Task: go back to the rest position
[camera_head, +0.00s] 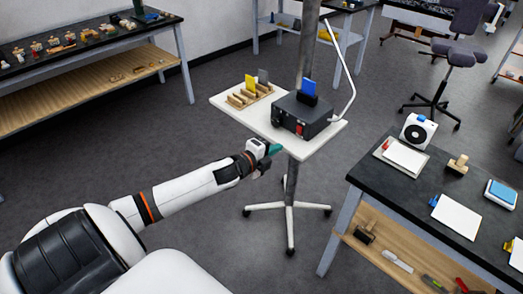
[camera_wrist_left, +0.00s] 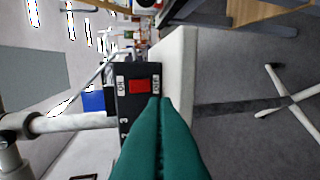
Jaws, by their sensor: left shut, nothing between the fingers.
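My left gripper (camera_head: 272,149) reaches in from the left in the head view, by the near edge of a small white stand (camera_head: 330,136). Its green fingers (camera_wrist_left: 160,140) are pressed together in the left wrist view, with nothing between them. In that view the fingertips point toward a dark box (camera_wrist_left: 125,104) with a red switch (camera_wrist_left: 144,86); I cannot tell whether they touch it. My right gripper is not in view.
A wooden rack (camera_head: 248,96) with a yellow card (camera_head: 250,83) stands on the stand. A dark-topped bench (camera_head: 405,181) with pads and a white fan-like device (camera_head: 418,131) is at right. Another bench (camera_head: 88,48) with small items is at left.

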